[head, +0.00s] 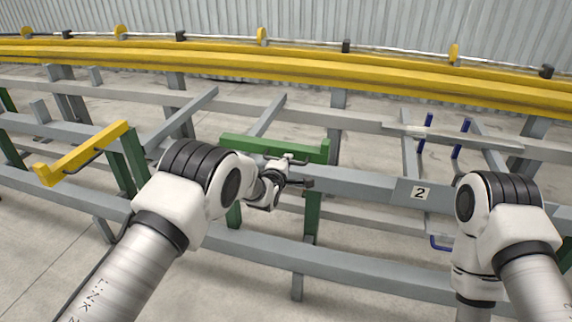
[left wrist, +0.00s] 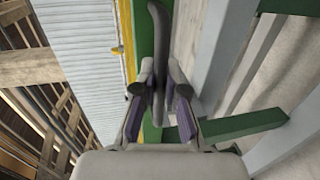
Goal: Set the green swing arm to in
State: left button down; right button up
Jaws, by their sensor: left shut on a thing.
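The green swing arm (head: 262,143) is a long green bar in the middle of the head view, lying roughly along the grey rail. In the left wrist view a green bar (left wrist: 144,35) runs up the picture beside my fingers. My left gripper (head: 300,180) is at the front of the swing arm. In the left wrist view my left gripper (left wrist: 159,95) is shut on a dark grey bar handle (left wrist: 159,40) that stands between its two fingers. My right arm is at the right of the head view, with its gripper out of sight.
Blue posts (head: 457,138) stand at the right, near a plate marked 2 (head: 411,191). Grey rails (head: 350,258) cross in front, and a yellow guide rail (head: 300,75) runs along the back.

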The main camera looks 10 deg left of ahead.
pick_arm(q)
jog(key=c, duration=1.2)
grip_release()
jog(key=v, duration=1.2)
